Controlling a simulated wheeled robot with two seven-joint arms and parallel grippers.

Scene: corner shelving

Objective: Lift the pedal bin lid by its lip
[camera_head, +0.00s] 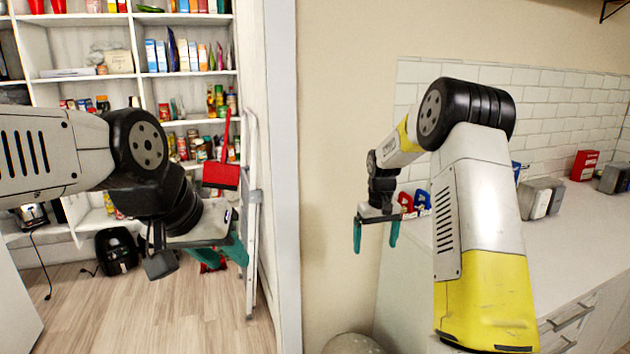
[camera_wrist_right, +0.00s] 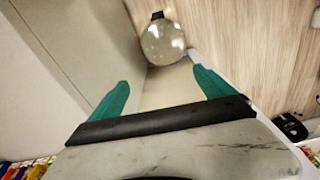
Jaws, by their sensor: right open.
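The pedal bin (camera_head: 353,344) shows only as the rounded top of its lid at the bottom edge of the head view. In the right wrist view the round, shiny grey lid (camera_wrist_right: 163,44) is beyond the fingers, with a small dark part at its far edge. My right gripper (camera_head: 375,248) points down above the bin, apart from it. Its teal fingers (camera_wrist_right: 160,77) are spread and empty. My left gripper (camera_head: 232,254) is at the left, in front of the shelving; its fingers overlap in view and their gap is unclear.
A white counter (camera_head: 575,240) with grey appliances (camera_head: 541,198) stands to the right. A wall edge (camera_head: 285,200) divides it from the pantry shelves (camera_head: 90,75). A stepladder (camera_head: 250,210) leans there near my left gripper. A black appliance (camera_head: 117,250) sits on the wooden floor (camera_head: 130,310).

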